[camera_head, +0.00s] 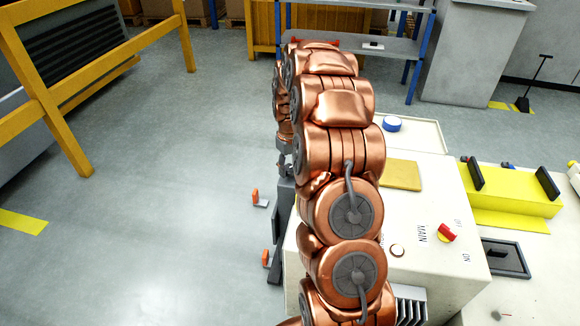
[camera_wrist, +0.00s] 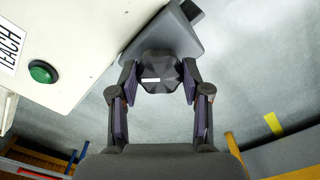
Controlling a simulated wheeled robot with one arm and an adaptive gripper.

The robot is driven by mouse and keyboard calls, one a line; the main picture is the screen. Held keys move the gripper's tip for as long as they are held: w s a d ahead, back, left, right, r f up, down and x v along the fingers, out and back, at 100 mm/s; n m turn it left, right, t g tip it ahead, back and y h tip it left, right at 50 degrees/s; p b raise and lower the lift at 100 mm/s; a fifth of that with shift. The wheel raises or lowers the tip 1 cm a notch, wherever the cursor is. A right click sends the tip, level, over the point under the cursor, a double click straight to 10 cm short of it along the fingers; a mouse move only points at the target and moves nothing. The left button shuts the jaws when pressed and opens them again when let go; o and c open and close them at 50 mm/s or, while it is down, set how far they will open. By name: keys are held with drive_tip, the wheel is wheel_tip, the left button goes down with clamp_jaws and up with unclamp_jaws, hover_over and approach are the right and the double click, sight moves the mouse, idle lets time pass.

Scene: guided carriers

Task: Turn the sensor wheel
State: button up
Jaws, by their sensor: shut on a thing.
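The sensor wheel (camera_wrist: 159,68) is a dark, many-sided knob with a short white mark on its face, seen in the wrist view. The mark lies level in the picture. The wheel sits in front of a grey bracket (camera_wrist: 176,38) on the side of a white cabinet. My gripper (camera_wrist: 159,84) has one finger on each side of the wheel and is shut on it, with the fingertips at its left and right edges. In the head view my copper arm hides the wheel and most of the gripper.
A green button (camera_wrist: 43,72) is near the TEACH label (camera_wrist: 10,47).

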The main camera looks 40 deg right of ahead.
drive_tip(key=c, duration=0.5)
drive_tip(key=shift+o, duration=0.2)
drive_tip(key=shift+n, duration=0.3)
drive_tip(key=n, duration=0.2)
drive_tip(key=shift+n+p, duration=0.4)
drive_tip(key=n+p, duration=0.1)
drive_tip(key=n, duration=0.2)
drive_tip(key=shift+n, duration=0.3)
drive_tip(key=n+p, duration=0.1)
drive_tip(key=n, duration=0.2)
drive_tip(key=shift+n, duration=0.3)
drive_tip(key=shift+n+p, duration=0.4)
drive_tip(key=shift+n, duration=1.3)
